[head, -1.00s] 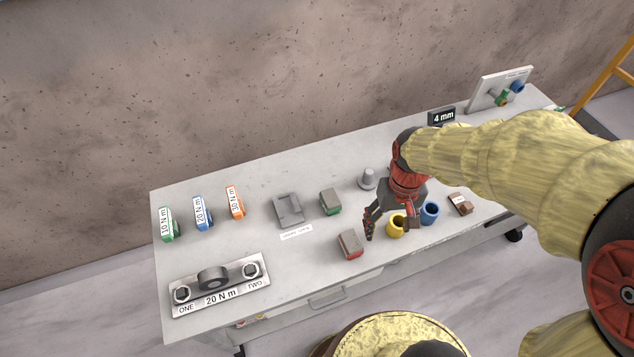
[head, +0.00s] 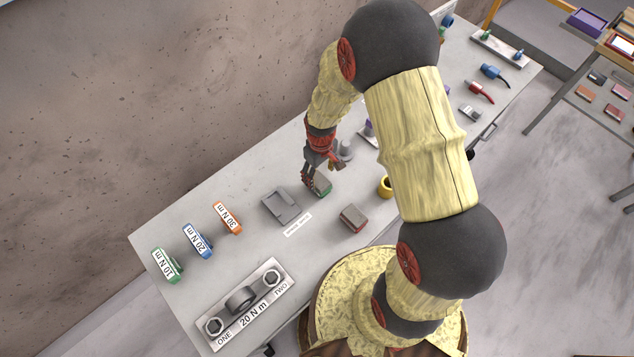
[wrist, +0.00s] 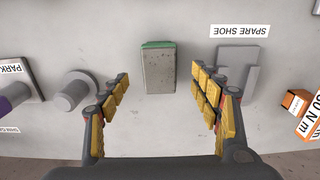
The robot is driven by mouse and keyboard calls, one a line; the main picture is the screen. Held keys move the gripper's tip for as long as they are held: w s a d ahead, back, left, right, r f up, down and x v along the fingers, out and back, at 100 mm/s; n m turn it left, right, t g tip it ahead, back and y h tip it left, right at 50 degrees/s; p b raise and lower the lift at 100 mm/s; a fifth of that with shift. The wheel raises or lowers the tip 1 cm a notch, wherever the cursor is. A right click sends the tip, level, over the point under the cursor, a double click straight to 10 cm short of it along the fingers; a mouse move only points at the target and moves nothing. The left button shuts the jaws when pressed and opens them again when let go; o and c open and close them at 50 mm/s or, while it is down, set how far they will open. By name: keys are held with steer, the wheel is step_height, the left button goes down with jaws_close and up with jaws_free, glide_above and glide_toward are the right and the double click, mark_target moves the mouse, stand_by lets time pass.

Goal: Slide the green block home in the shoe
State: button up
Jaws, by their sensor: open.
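In the wrist view the block (wrist: 158,72) sits between and just beyond the fingertips, not touched by either. My gripper (head: 318,176) is open above it; in the wrist view the fingers (wrist: 162,86) are spread wide. The shoe (head: 282,206) is a grey tray-like holder left of the block in the head view, and looks empty. It also shows in the wrist view (wrist: 253,62), right of the block, near a "SPARE SHOE" label (wrist: 240,31).
A similar block with a red edge (head: 353,218) lies nearer the front. A grey round peg (head: 345,150) stands close behind my gripper. A yellow cup (head: 385,186) is to the right. Torque tags, including the orange one (head: 228,218), stand left of the shoe.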

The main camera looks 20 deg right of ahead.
mark_target(320, 181)
steer(key=shift+w+f, duration=0.1)
steer(key=shift+f, duration=2.95)
steer(key=shift+c, duration=1.1)
steer(key=c, duration=1.3)
